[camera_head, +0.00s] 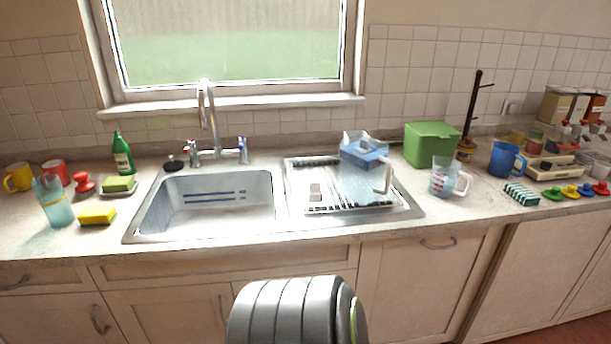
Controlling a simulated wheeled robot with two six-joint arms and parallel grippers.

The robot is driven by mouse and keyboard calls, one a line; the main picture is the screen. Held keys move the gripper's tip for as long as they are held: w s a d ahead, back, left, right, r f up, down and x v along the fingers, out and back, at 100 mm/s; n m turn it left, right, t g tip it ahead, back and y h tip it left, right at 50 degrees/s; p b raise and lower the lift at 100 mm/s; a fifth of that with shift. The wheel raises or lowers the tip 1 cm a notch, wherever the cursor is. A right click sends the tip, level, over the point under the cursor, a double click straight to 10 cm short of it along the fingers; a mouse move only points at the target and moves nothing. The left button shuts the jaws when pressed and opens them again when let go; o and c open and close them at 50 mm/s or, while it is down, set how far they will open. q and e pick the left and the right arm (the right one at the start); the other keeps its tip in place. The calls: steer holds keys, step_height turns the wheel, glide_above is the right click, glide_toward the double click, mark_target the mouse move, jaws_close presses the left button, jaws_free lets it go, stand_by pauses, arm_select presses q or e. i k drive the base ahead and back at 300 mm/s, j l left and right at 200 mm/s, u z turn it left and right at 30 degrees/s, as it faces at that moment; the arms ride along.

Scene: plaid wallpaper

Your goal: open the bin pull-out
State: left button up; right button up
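The cabinet fronts run below the counter. One front (415,285) right of the sink has a horizontal handle (438,244) near its top edge; it looks closed. I cannot tell for sure that it is the bin pull-out. A front at the far left has an upright handle (100,319), and a drawer above it has a horizontal handle (16,282). A grey ribbed part of my own body covers the bottom centre and hides some of the fronts. Neither of my grippers is in view.
The counter (480,215) holds a sink (215,205), a drying rack with a clear pitcher (365,170), a green box (430,145), a measuring jug (447,178) and a blue mug (506,160). Sponges and a bottle (122,155) stand left. Brown floor (595,328) shows at lower right.

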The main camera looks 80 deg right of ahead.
mark_target(421, 289)
steer(key=z, duration=3.55)
